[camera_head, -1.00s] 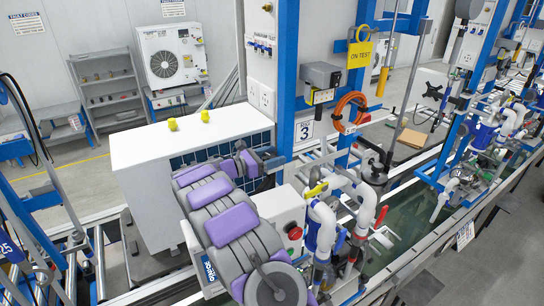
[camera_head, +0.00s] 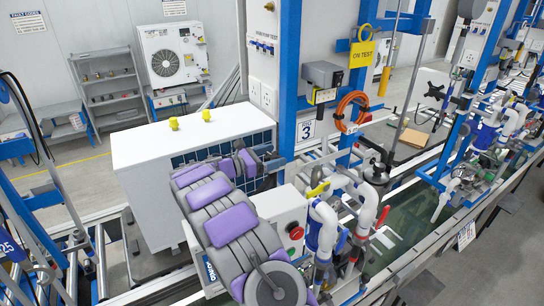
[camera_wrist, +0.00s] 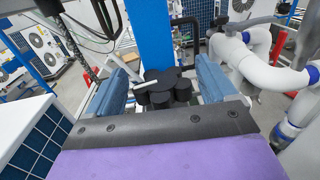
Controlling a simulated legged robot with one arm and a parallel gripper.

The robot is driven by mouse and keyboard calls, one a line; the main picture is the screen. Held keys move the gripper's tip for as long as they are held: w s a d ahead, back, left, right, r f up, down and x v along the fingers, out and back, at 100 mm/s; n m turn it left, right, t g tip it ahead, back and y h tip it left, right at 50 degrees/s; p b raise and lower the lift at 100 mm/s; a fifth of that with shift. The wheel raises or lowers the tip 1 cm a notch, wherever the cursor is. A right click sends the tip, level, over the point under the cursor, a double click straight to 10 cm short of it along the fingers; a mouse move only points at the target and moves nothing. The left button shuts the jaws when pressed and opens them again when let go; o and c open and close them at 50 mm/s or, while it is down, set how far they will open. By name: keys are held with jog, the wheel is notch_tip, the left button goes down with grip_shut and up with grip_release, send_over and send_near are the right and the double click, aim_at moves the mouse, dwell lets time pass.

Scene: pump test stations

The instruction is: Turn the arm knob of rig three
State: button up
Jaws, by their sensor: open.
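Rig three carries a white sign with the number 3 (camera_head: 305,131) on its blue post. My gripper (camera_head: 272,161) is at the post's foot, beside the white box unit, its tip partly hidden by my arm. In the wrist view my gripper (camera_wrist: 164,78) has its two blue fingers wide apart, with nothing held. A black lobed knob (camera_wrist: 160,77) with a short pale bar at its left shows between the fingers, in front of a blue post. I cannot tell how far past the fingertips it lies. The knob is not distinguishable in the head view.
The white box unit (camera_head: 150,150) with yellow caps stands left of my arm. White pipes (camera_head: 367,200) and a control box with a red button (camera_head: 296,232) stand close on the right. The wrist view also shows thick white pipes (camera_wrist: 245,62) right of my gripper.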

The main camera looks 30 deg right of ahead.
jog(key=w+a+b, duration=0.2)
jog(key=a, duration=1.5)
jog(key=shift+w+b, duration=0.2)
jog(key=shift+b, duration=0.15)
notch_tip(320, 180, up, 7)
jog(key=y+p, duration=0.2)
jog(key=y, duration=0.2)
jog(key=shift+t, duration=0.3)
jog(key=x, duration=1.7)
jog(key=shift+s+d+f, duration=0.1)
jog(key=shift+s+f, duration=0.1)
jog(key=shift+f, duration=0.1)
jog(key=shift+c, duration=0.4)
